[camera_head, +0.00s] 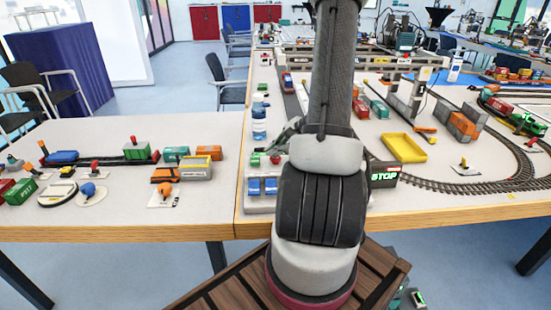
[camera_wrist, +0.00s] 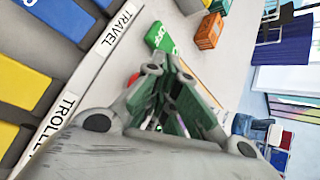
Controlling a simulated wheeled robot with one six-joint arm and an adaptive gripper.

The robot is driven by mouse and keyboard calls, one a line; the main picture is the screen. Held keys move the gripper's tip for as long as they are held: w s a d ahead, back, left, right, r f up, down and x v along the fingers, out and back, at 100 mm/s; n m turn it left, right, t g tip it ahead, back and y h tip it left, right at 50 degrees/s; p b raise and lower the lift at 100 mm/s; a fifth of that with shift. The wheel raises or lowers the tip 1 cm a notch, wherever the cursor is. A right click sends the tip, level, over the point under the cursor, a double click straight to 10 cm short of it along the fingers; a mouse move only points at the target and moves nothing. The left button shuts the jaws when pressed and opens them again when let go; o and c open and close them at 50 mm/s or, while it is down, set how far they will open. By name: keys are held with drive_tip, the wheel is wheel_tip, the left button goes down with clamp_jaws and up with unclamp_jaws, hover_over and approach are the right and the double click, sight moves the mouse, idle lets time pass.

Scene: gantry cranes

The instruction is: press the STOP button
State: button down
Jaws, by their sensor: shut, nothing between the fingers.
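A sign with glowing green STOP lettering (camera_head: 385,175) stands right of my arm in the head view. A small red round thing (camera_head: 275,160), perhaps a button, shows left of my arm, with a green one (camera_head: 256,160) beside it. In the wrist view a red thing (camera_wrist: 133,78) is partly hidden behind my gripper (camera_wrist: 166,62), close to its fingertips; I cannot tell if they touch. A green block with white letters (camera_wrist: 160,38) lies just beyond the tips. My gripper is shut and empty. My arm hides part of the panel in the head view.
Blue buttons (camera_head: 262,186) sit on the panel at the table's front. The wrist view shows yellow (camera_wrist: 22,84) and blue keys beside TRAVEL (camera_wrist: 117,30) and TROLLEY labels. A water bottle (camera_head: 259,122) stands behind the panel. A yellow tray (camera_head: 404,148) and curved track lie right.

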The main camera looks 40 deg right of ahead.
sight(275, 159)
drive_tip(key=shift+r, duration=0.5)
drive_tip(key=shift+r, duration=2.5)
